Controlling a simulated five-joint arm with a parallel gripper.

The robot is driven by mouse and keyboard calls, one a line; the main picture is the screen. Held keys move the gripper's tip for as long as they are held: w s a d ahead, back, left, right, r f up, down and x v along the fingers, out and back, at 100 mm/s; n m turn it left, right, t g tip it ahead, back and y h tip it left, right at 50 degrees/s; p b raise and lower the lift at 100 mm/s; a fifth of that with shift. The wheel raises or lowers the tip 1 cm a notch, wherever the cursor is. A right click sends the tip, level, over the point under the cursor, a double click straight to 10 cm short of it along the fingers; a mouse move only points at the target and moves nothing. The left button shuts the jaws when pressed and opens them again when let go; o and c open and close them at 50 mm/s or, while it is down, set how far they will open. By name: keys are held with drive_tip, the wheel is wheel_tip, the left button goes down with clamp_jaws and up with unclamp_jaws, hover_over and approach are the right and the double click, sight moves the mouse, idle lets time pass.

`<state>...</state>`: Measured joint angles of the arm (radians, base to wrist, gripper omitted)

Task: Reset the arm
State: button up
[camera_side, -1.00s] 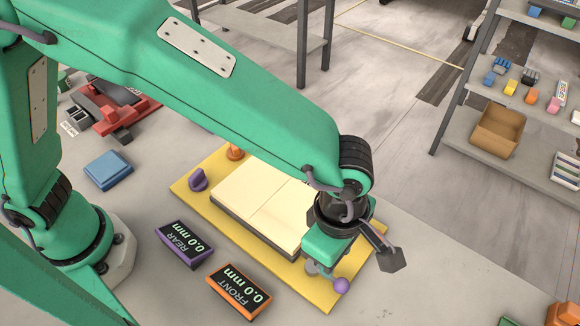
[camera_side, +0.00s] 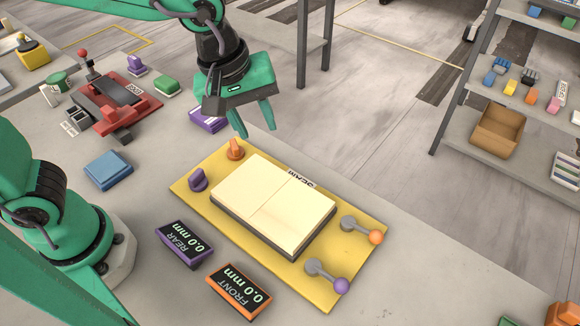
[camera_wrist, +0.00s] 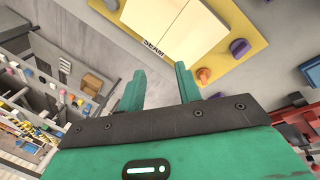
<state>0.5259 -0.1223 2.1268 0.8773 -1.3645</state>
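My gripper (camera_side: 254,120) is raised beyond the far left corner of a yellow board (camera_side: 325,291) in the side view. Its two green fingers are apart with nothing between them; in the wrist view the open fingers (camera_wrist: 160,85) also show empty. A cream two-part plate (camera_side: 272,204) labelled SEAM lies on the board. An orange knob (camera_side: 235,149) and a purple knob (camera_side: 198,180) stand at the board's left end. An orange-tipped lever (camera_side: 376,237) and a purple-tipped lever (camera_side: 341,285) are at its right end.
The REAR display (camera_side: 184,244) and FRONT display (camera_side: 238,290) both read 0.0 mm. A blue block (camera_side: 108,170) and a red fixture (camera_side: 118,103) lie to the left. A purple box (camera_side: 207,120) sits behind the gripper. Shelves (camera_side: 500,160) stand at the right.

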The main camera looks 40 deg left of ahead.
drive_tip(key=s+a+r+m+t, duration=0.1)
drive_tip(key=s+a+m, duration=0.2)
drive_tip(key=a, duration=0.3)
drive_tip(key=s+a+r+m+t+y, duration=0.1)
drive_tip(key=s+a+m, duration=0.1)
drive_tip(key=a, duration=0.4)
drive_tip(key=s+a+r+m+t, duration=0.1)
drive_tip(key=s+a+m, duration=0.2)
drive_tip(key=a, duration=0.3)
drive_tip(key=shift+s+m, duration=0.35)
drive_tip(key=shift+m, duration=0.45)
